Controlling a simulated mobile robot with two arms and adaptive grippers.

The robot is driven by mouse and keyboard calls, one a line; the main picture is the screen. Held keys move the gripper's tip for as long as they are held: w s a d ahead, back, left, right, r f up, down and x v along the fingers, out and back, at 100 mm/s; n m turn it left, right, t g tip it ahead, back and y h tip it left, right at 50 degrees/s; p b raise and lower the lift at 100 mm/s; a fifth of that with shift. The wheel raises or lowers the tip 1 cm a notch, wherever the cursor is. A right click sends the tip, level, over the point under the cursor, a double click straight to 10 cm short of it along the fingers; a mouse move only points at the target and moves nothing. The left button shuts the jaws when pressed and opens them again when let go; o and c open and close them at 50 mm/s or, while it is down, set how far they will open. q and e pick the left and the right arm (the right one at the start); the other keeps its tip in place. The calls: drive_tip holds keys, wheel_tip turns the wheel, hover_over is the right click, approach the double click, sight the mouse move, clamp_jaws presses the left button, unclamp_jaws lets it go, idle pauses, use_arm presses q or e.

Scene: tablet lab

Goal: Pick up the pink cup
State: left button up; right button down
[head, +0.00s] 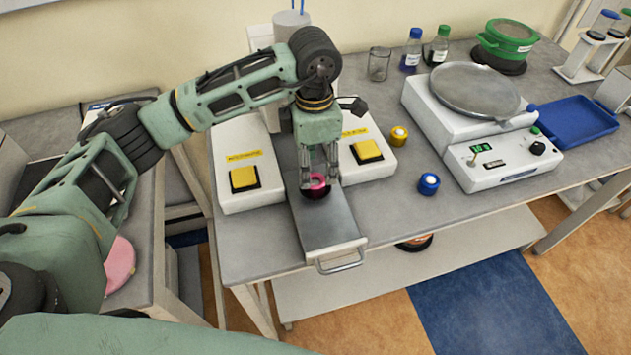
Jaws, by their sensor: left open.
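The pink cup (317,192) is a small magenta ring-shaped cup with a dark inside. It sits on the grey metal slide plate (331,229) between two yellow-button boxes. My left gripper (319,184) comes down over it from above, with its fingers around or just beside the cup. The fingers are open, and the frame is too small to tell if they touch the cup. Part of the cup is hidden behind the fingers. My right gripper is not in view.
Yellow-button boxes flank the plate on the left (243,200) and right (380,170). A yellow cup (398,136) and a blue cup (428,184) stand to the right. Beyond them are a scale-like device (500,160), bottles (411,52) and a blue tray (575,122).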

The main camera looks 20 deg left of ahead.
sight(315, 182)
use_arm(q)
drive_tip(key=f, duration=0.1)
drive_tip(key=f+p, duration=0.1)
drive_tip(key=f, duration=0.1)
drive_tip(key=f+p, duration=0.1)
drive_tip(key=shift+w+a+f, duration=0.1)
drive_tip(key=shift+w+f, duration=0.1)
drive_tip(key=shift+w, duration=0.05)
drive_tip(key=shift+f, duration=0.25)
drive_tip(key=shift+c, duration=0.5)
drive_tip(key=c, duration=1.1)
drive_tip(key=shift+r, duration=0.1)
